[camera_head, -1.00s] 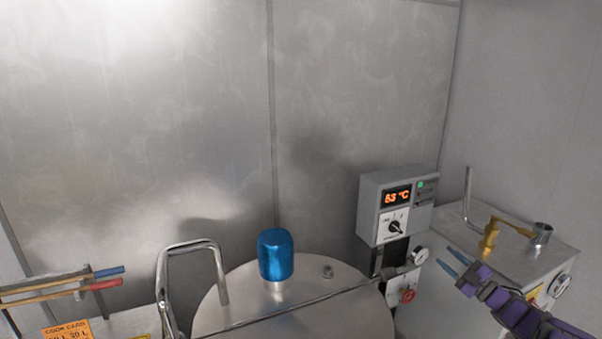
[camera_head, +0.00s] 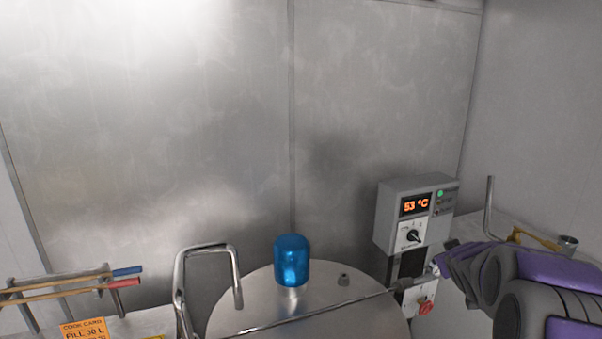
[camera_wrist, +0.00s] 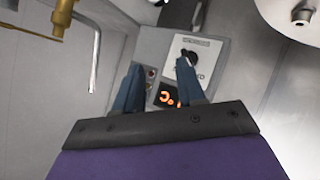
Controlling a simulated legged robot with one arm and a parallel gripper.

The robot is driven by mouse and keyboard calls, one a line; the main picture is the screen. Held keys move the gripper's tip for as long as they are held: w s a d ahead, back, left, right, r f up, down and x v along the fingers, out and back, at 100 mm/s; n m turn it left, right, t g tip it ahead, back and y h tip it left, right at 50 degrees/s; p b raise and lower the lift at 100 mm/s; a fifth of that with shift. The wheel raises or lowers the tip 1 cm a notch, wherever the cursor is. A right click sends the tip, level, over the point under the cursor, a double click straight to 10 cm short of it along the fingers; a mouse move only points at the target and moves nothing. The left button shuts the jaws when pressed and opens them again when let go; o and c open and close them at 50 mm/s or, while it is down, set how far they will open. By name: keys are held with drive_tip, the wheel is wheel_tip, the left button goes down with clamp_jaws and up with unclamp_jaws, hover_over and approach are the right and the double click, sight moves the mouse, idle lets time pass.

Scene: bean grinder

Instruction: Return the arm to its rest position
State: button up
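My purple and grey arm (camera_head: 520,275) reaches in from the right edge of the head view, folded close to the camera and hiding part of the right-hand cabinet. My gripper shows in the wrist view (camera_wrist: 158,80), with two blue-grey fingers spread apart and nothing between them. Behind the fingers is the grey control box (camera_wrist: 205,55) with its knob and orange display, seen upside down. In the head view the arm blocks my fingertips.
The control box (camera_head: 413,215) reads 53 °C on the back wall. A steel vessel (camera_head: 255,305) with a blue cap (camera_head: 292,260) stands in the middle. A bent steel handle (camera_head: 180,285) and a rack with red and blue grips (camera_head: 70,287) are at left. A brass fitting (camera_head: 535,238) is at right.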

drive_tip(key=s+a+f+g+y, duration=0.1)
drive_tip(key=s+a+f+g, duration=0.2)
drive_tip(key=s+a, duration=0.5)
drive_tip(key=s+a+f+m+g+y, duration=0.1)
drive_tip(key=s+a+g, duration=0.4)
drive_tip(key=s, duration=1.8)
drive_tip(key=s+a+f+m+g+y, duration=0.1)
drive_tip(key=s+a+f+g, duration=0.3)
drive_tip(key=s+a, duration=0.7)
drive_tip(key=s+g+y, duration=0.1)
drive_tip(key=s, duration=0.4)
drive_tip(key=shift+f+b, duration=0.3)
drive_tip(key=shift+a, duration=0.1)
